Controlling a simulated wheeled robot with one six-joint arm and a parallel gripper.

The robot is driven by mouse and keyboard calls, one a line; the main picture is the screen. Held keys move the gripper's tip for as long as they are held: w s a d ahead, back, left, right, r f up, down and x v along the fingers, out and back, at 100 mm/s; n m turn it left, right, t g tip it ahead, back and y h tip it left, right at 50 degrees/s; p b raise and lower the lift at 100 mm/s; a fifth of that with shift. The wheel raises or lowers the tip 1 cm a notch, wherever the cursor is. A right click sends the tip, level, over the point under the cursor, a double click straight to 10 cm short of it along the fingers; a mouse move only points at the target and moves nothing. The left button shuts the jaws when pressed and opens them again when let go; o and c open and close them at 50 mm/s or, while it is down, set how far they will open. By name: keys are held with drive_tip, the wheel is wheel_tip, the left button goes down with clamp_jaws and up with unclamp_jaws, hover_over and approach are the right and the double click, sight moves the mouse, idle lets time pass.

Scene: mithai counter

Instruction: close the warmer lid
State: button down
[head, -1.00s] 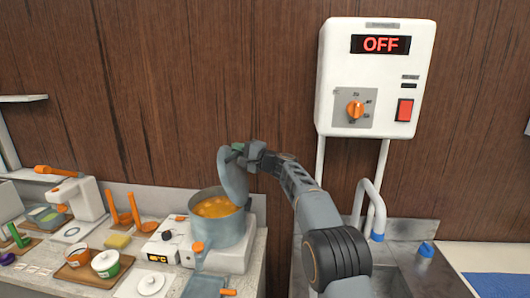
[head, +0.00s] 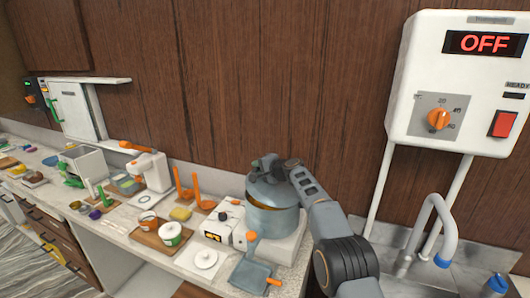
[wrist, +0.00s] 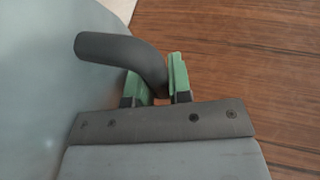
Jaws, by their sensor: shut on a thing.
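The warmer is a blue-grey pot (head: 274,222) on a white base (head: 284,248). I cannot tell whether the lid's rim touches the pot all round. My gripper (head: 284,165) is at the top of the lid. In the wrist view my gripper (wrist: 153,76) has its green fingers shut on the dark bent lid handle (wrist: 118,48), with the pale lid surface (wrist: 40,85) at left.
A blue-grey scoop (head: 250,275) lies in front. Orange ladles (head: 198,190) stand behind. A wall panel (head: 455,85) reading OFF and a tap (head: 440,225) are at right.

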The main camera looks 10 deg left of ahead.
drive_tip(key=f+h, duration=0.1)
drive_tip(key=a+f+h+p, duration=0.1)
drive_tip(key=f, duration=0.1)
drive_tip(key=shift+w+a+f+n, duration=0.15)
drive_tip(key=shift+a+f+n, duration=0.05)
drive_tip(key=shift+f+n, duration=0.1)
drive_tip(key=shift+a+f+g, duration=0.1)
drive_tip(key=shift+f+g, duration=0.3)
drive_tip(key=shift+f, duration=0.2)
drive_tip(key=shift+f+h, duration=0.2)
drive_tip(key=shift+h, duration=0.1)
drive_tip(key=c, duration=1.1)
unclamp_jaws()
drive_tip(key=shift+o, duration=0.2)
drive_tip(key=shift+f+b, duration=0.1)
drive_tip(key=shift+b, duration=0.3)
drive_tip(key=shift+s+d+r+b, duration=0.2)
drive_tip(key=shift+s+d+b, duration=0.25)
drive_tip(key=shift+b, duration=0.75)
drive_tip(key=b+v, duration=0.3)
drive_tip(key=v, duration=0.3)
drive_tip(key=b+v, duration=0.4)
drive_tip(key=v, duration=0.3)
drive_tip(key=shift+w+a+r, duration=0.2)
drive_tip(key=shift+w+r, duration=0.05)
drive_tip(key=shift+r, duration=0.1)
